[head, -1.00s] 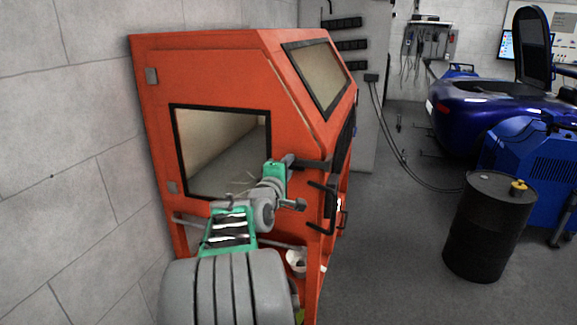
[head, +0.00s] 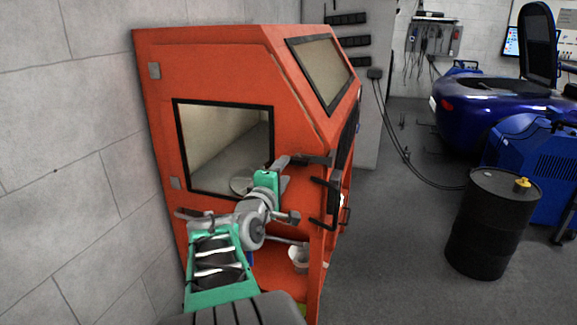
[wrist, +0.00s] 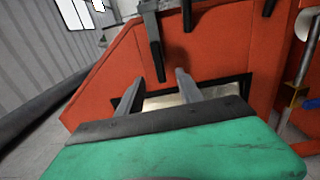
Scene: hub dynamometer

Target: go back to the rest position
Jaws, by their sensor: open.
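My gripper (head: 281,172) is in front of the lower right of the cabinet's window, near the dark handles at its right edge. In the wrist view my gripper (wrist: 160,78) has its two grey fingers apart with nothing between them. The orange cabinet (head: 222,72) stands against the wall. It fills much of the wrist view too, with a dark handle (wrist: 155,40) just past the fingertips. I see no contact between fingers and handle.
A grey block wall (head: 70,150) is close on the left. A white cup (head: 299,258) is low at the cabinet. A black drum (head: 485,235), a blue machine (head: 535,160) and a blue car (head: 470,105) stand to the right. The floor between cabinet and drum is clear.

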